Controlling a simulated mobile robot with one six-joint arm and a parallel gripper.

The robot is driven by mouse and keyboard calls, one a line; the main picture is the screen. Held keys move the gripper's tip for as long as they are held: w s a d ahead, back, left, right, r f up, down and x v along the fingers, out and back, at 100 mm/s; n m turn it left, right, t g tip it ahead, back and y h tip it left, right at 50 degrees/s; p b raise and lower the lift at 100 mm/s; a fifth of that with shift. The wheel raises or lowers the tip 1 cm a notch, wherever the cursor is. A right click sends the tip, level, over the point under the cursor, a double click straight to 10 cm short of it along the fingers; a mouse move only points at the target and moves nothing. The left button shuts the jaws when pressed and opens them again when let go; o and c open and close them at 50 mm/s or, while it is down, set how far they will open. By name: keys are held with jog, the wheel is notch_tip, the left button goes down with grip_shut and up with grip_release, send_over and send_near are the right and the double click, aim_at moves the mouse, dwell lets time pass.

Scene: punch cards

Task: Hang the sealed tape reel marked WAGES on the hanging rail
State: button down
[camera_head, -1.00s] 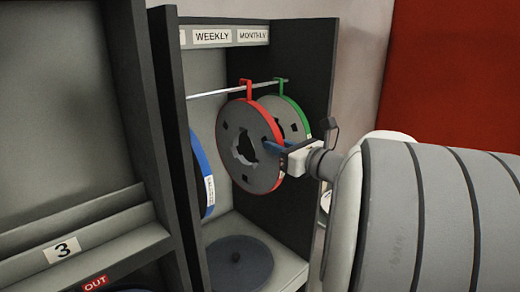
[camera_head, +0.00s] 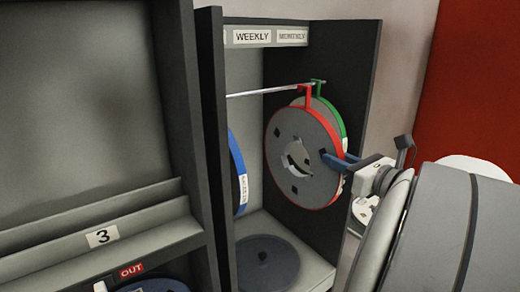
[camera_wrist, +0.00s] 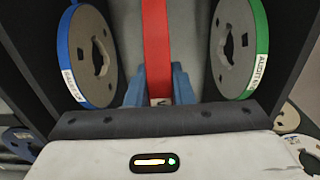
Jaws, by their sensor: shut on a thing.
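The red-rimmed grey reel (camera_head: 287,133) is upright in front of the open cabinet bay in the head view. My gripper (camera_head: 334,163) is shut on its right rim. In the wrist view the red rim (camera_wrist: 156,45) stands edge-on between my gripper's blue fingers (camera_wrist: 158,88). Its label (camera_wrist: 160,101) is mostly hidden between the fingers, with only a mark like a W showing. The reel's red hook overlaps the right part of the hanging rail (camera_head: 262,91) in the head view. I cannot tell whether it touches the rail.
A green-rimmed reel (camera_head: 341,122) hangs right behind the red one; its label starts AUDIT in the wrist view. A blue-rimmed reel (camera_head: 237,172) is at the left. A dark disc (camera_head: 268,262) lies on the bay floor. Bay walls (camera_head: 212,150) close both sides.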

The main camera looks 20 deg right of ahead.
jog(key=p+v, duration=0.1)
jog(key=v, duration=0.8)
jog(key=shift+s, duration=0.15)
dwell(0.4)
jog(key=shift+r, duration=0.1)
dwell(0.4)
